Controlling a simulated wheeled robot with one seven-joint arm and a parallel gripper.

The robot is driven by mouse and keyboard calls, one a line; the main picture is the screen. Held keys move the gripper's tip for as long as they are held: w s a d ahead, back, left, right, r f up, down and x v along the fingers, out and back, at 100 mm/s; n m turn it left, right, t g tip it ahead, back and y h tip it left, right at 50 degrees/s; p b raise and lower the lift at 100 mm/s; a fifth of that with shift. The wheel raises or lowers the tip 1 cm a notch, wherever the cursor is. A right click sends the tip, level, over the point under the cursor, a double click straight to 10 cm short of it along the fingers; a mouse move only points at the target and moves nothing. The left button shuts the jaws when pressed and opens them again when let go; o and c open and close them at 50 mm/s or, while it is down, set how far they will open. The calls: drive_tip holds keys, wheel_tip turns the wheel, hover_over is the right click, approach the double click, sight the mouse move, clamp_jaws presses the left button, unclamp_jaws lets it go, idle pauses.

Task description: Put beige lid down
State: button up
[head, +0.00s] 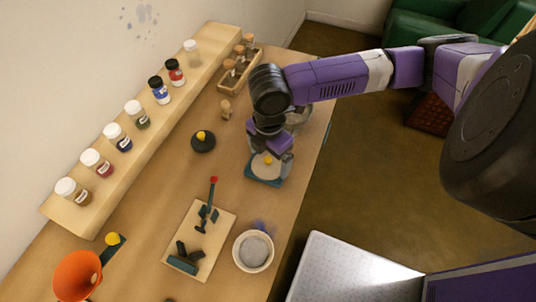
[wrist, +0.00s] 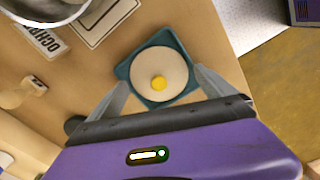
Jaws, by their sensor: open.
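In the wrist view, the lid (wrist: 158,62) sits inside the rim of the tray (wrist: 124,71). My gripper (head: 268,160) is just over the tray. Its fingers (wrist: 161,82) are spread wide, one on each side of the lid, with nothing gripped between them. Whether the fingertips touch the tray cannot be told.
A dark round lid with a yellow knob (head: 203,142) lies to the left. A metal bowl (head: 299,116) stands behind my gripper. A white bowl (head: 253,251) and a beige tray with dark pieces (head: 225,216) are nearer. Several jars line the raised shelf (head: 175,109).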

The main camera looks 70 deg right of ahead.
sight(269, 159)
wheel_tip(269, 159, up, 12)
drive_tip(key=w+a+r+t+y, duration=0.3)
drive_tip(key=w+a+r, duration=0.1)
drive_tip(key=w+a, duration=0.5)
drive_tip(key=w+a+r+t+y, duration=0.3)
drive_tip(key=w+a+r, duration=0.25)
drive_tip(key=a, duration=0.55)
drive_tip(key=w+a+r+m+t+y, duration=0.25)
drive_tip(key=a+r+m+t, duration=0.2)
drive_tip(key=r, duration=0.25)
drive_tip(key=w+a+r+m+t+y, duration=0.2)
drive_tip(key=w+a+r+m+t, duration=0.3)
drive_tip(key=r, duration=0.3)
drive_tip(key=s+d+f+m+t+h, duration=0.1)
drive_tip(key=s+d+f+m+h, duration=0.2)
drive_tip(key=s+f+m+h, duration=0.35)
drive_tip(key=s+d+f+m+t+h, duration=0.1)
drive_tip(key=s+d+f+m+h, duration=0.25)
drive_tip(key=s+f, duration=0.55)
drive_tip(key=s+d+f+n+g, duration=0.1)
drive_tip(key=s+d+f+n, duration=0.1)
drive_tip(key=s, duration=0.7)
drive_tip(key=s+d+f+n+g, duration=0.1)
drive_tip(key=s+d+f+n, duration=0.2)
drive_tip(key=s+f, duration=0.4)
drive_tip(key=s+d, duration=0.1)
drive_tip(key=s, duration=0.1)
drive_tip(key=shift+s+f+n+g+b, duration=0.15)
drive_tip(key=shift+s+n+g+b, duration=0.15)
drive_tip(key=shift+n+g+b, duration=0.05)
